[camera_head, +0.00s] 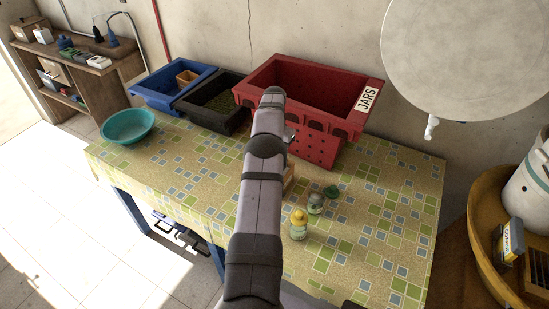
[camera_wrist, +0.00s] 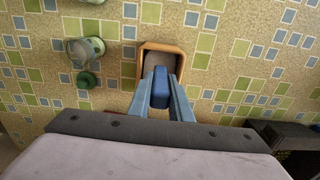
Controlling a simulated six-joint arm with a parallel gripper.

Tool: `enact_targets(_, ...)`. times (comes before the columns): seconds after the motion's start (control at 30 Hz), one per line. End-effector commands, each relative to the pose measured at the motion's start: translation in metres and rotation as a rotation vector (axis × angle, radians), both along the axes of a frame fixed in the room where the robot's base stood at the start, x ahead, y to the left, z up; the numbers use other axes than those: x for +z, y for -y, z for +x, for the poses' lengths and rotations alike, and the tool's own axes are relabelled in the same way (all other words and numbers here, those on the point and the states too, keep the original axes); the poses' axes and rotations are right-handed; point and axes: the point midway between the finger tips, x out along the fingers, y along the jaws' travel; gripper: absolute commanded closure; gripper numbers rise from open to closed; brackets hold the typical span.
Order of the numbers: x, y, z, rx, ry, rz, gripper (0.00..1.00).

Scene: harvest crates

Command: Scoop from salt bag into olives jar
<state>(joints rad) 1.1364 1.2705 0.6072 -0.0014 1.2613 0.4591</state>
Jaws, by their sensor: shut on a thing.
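In the wrist view my gripper (camera_wrist: 160,80) is shut on a blue handle (camera_wrist: 160,88), which looks like a scoop's. It sits over the near side of an open orange-rimmed container (camera_wrist: 144,58) with grey-white contents, probably the salt bag. The scoop's far end is hidden, so I cannot tell whether it touches the contents. A glass jar (camera_wrist: 84,48), possibly the olives jar, stands to the left, with a green lid (camera_wrist: 88,80) beside it. In the head view the jar (camera_head: 315,204) and lid (camera_head: 331,191) are right of my arm, which hides the gripper and most of the tan container (camera_head: 290,179).
A yellow-topped jar (camera_head: 298,226) stands close to the glass jar. A red crate (camera_head: 318,143) labelled JARS, a black crate (camera_head: 214,103) and a blue crate (camera_head: 172,87) line the back. A teal bowl (camera_head: 128,124) is at left. The table's right side is clear.

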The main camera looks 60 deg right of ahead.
Motion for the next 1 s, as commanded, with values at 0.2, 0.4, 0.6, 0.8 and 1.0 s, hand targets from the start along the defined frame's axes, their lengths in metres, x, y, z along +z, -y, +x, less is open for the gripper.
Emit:
enact_targets(0.2, -0.009, 0.0, 0.0, 0.0, 0.0, -0.001, 1.0)
enact_targets(0.4, -0.017, 0.0, 0.0, 0.0, 0.0, 0.0, 1.0)
enact_targets(0.6, -0.024, 0.0, 0.0, 0.0, 0.0, 0.0, 1.0)
enact_targets(0.8, -0.031, 0.0, 0.0, 0.0, 0.0, 0.0, 1.0)
enact_targets(1.0, -0.038, 0.0, 0.0, 0.0, 0.0, 0.0, 1.0)
